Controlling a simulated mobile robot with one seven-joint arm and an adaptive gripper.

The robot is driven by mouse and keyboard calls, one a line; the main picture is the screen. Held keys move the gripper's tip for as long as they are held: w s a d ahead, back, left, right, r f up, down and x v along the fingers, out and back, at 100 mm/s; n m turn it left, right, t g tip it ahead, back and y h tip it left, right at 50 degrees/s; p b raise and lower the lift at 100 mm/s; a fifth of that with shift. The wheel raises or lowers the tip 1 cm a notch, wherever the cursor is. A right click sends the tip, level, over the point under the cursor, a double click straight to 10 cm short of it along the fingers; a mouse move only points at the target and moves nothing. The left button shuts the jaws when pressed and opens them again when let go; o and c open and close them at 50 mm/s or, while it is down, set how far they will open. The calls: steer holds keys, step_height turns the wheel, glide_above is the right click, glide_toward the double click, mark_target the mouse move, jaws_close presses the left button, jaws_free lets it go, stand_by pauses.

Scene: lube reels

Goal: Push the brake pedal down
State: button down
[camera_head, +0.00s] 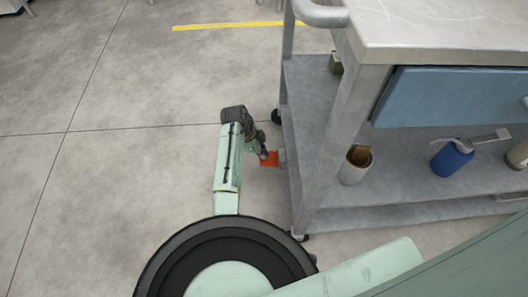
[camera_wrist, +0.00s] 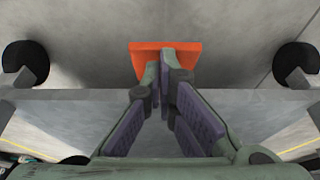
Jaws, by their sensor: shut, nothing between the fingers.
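The brake pedal is a flat orange-red plate (camera_head: 270,160) low at the near left end of the grey cart, close to the floor. In the wrist view the orange pedal (camera_wrist: 188,54) lies straight ahead, its middle partly hidden by my fingertips. My gripper (camera_head: 263,155) is shut and empty, at the left side of the pedal in the head view. In the wrist view the fingertips of my gripper (camera_wrist: 164,58) meet in front of the pedal. I cannot tell whether they touch it.
The grey cart (camera_head: 325,135) has a blue drawer (camera_head: 450,96). Its lower shelf holds a pot (camera_head: 355,166) and a blue container (camera_head: 451,158). Cart wheels (camera_wrist: 22,58) (camera_wrist: 297,62) flank the pedal in the wrist view. The concrete floor (camera_head: 110,190) to the left is clear.

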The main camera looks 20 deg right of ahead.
steer(key=shift+w+a+f+b, duration=0.15)
steer(key=shift+a+f, duration=0.2)
steer(key=shift+f, duration=0.45)
steer(key=shift+w+a+f+b, duration=0.1)
steer(key=shift+a+f, duration=0.25)
steer(key=shift+f, duration=0.5)
steer(key=shift+w+a+f+b, duration=0.15)
steer(key=shift+a+f, duration=0.2)
steer(key=shift+f, duration=0.45)
steer(key=shift+s+f, duration=0.1)
